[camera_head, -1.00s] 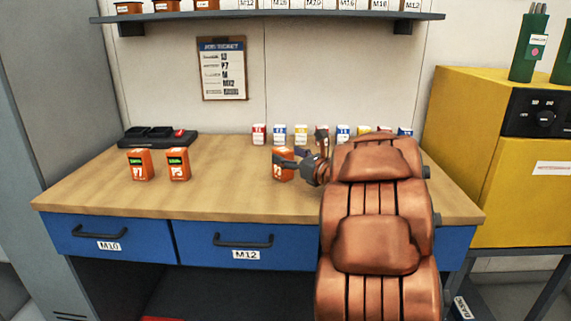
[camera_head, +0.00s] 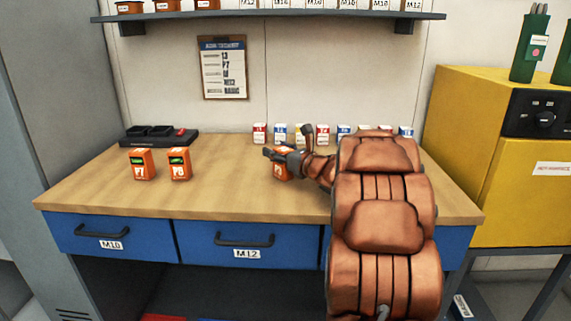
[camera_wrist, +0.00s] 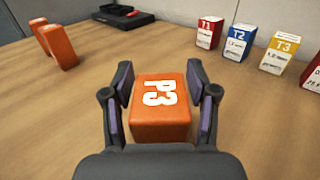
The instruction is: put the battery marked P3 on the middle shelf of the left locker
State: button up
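The orange battery marked P3 (camera_wrist: 160,108) stands on the workbench, and its P3 label faces up in the wrist view. My gripper (camera_wrist: 160,85) is open, with one finger on each side of the battery and a small gap showing at each side. In the head view my gripper (camera_head: 281,155) is over the battery (camera_head: 281,172) and hides part of it. Two other orange batteries, marked P7 (camera_head: 142,164) and what reads as P5 or P6 (camera_head: 179,164), stand to the left on the bench. A grey locker side (camera_head: 62,130) shows at the far left; its shelves are not in view.
A black charger (camera_head: 158,137) sits at the bench's back left. Several small coloured boxes (camera_head: 322,134) line the back edge. A shelf (camera_head: 270,16) hangs above, and a yellow machine (camera_head: 475,150) stands at right. The bench's front left (camera_head: 130,198) is clear.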

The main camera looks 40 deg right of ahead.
grip_shut()
jog(key=shift+r, duration=0.15)
dwell(0.4)
notch_tip(320, 180, up, 3)
jog(key=shift+r, duration=0.2)
jog(key=s+a, duration=0.3)
jog(key=s, duration=0.4)
jog(key=s+a+r+b, duration=0.1)
jog(key=s+a, duration=0.3)
jog(key=s, duration=0.3)
jog(key=shift+a+r+b, duration=0.2)
jog(key=shift+a+b, duration=0.05)
jog(key=shift+b, duration=0.05)
